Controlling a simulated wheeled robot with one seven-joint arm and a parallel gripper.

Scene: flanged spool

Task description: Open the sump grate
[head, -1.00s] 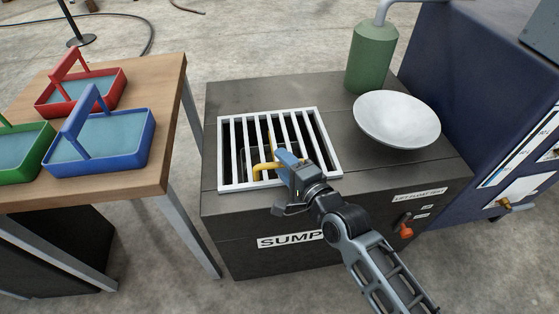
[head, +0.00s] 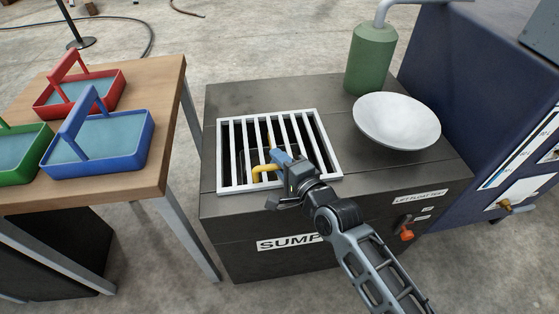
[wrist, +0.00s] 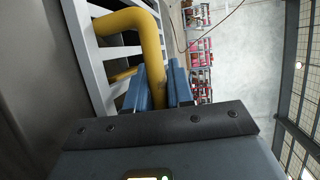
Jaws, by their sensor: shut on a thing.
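The white sump grate (head: 224,160) lies over the dark opening in the top of the sump box (head: 290,220). Its frame looks flat on the box top. A yellow bent handle (head: 264,171) stands near the grate's front edge. My gripper (head: 279,156) is at this handle with its blue fingers. In the wrist view, the yellow handle (wrist: 150,45) runs down between the two blue fingers (wrist: 165,88), which are shut on it. The white bars of the grate (wrist: 95,60) show behind the handle. My wrist hides part of the grate's front right edge.
A green cylinder (head: 371,58) and a white bowl (head: 397,120) stand on the box, right of the grate. A wooden table (head: 165,130) with red, blue and green trays is at left.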

